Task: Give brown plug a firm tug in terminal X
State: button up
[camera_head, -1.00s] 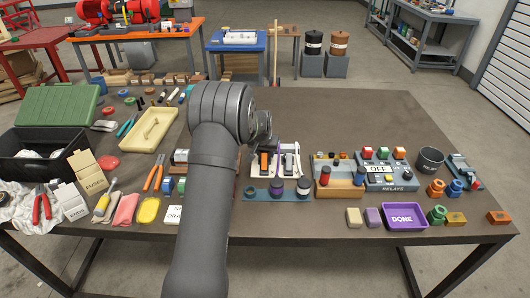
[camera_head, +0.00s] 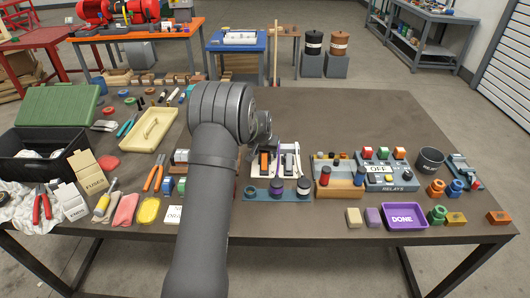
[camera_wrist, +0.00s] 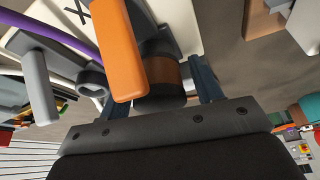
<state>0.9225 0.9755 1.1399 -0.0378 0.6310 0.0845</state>
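In the wrist view the brown plug (camera_wrist: 161,70), a dark cylinder with a brown band, sits at a light panel. My gripper (camera_wrist: 162,88) has its two dark blue fingers on either side of the plug. A narrow gap shows on the right side; an orange lever (camera_wrist: 120,50) covers part of the left side. The panel bears a black X mark (camera_wrist: 76,11). The plug's seat is hidden from view.
A purple cable (camera_wrist: 60,32) and a grey lever (camera_wrist: 37,85) are close by on the left. In the head view a blue rack (camera_head: 290,195) stands in front of the panel. A relay box (camera_head: 387,175) and purple DONE tray (camera_head: 404,216) lie to the right.

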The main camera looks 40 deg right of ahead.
jog(key=shift+o, duration=0.3)
jog(key=shift+r, duration=0.1)
jog(key=v, duration=1.7)
jog(key=x, duration=1.7)
